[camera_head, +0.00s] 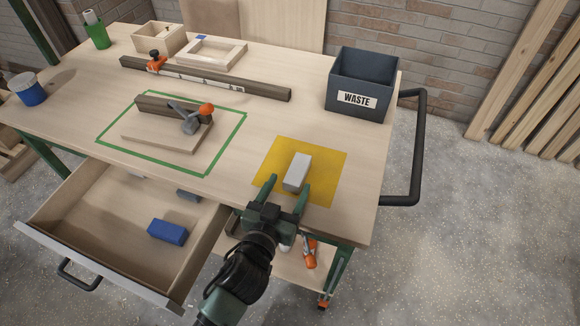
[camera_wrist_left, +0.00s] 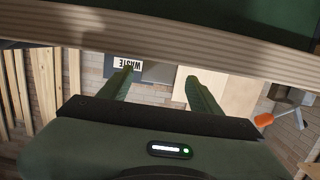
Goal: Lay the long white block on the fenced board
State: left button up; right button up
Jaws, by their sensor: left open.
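The long white block (camera_head: 297,172) lies on a yellow square (camera_head: 325,182) near the front right of the bench. The board (camera_head: 137,131) lies inside a green outline, with a dark wooden strip (camera_head: 160,105) along its back edge as a fence. A grey clamp with an orange knob (camera_head: 206,109) sits at its right part. My left gripper (camera_head: 290,182) is open, with its fingertips appearing on either side of the block's near end; their height is unclear. The open fingers (camera_wrist_left: 160,90) also show in the wrist view, where I cannot make out the block. My right gripper is not in view.
A long dark beam (camera_head: 215,80) with an orange clamp lies behind the board. A waste bin (camera_head: 358,85) stands at the back right. An open drawer (camera_head: 110,225) holds a blue block (camera_head: 167,231) and juts out in front. Bench surface between the yellow square and green outline is clear.

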aim_at(298, 172)
pick_arm(q)
jog(key=x, duration=0.6)
jog(key=shift+w+d+f+p, duration=0.2)
jog(key=shift+d+p, duration=0.05)
jog(key=shift+p, duration=0.05)
grip_shut()
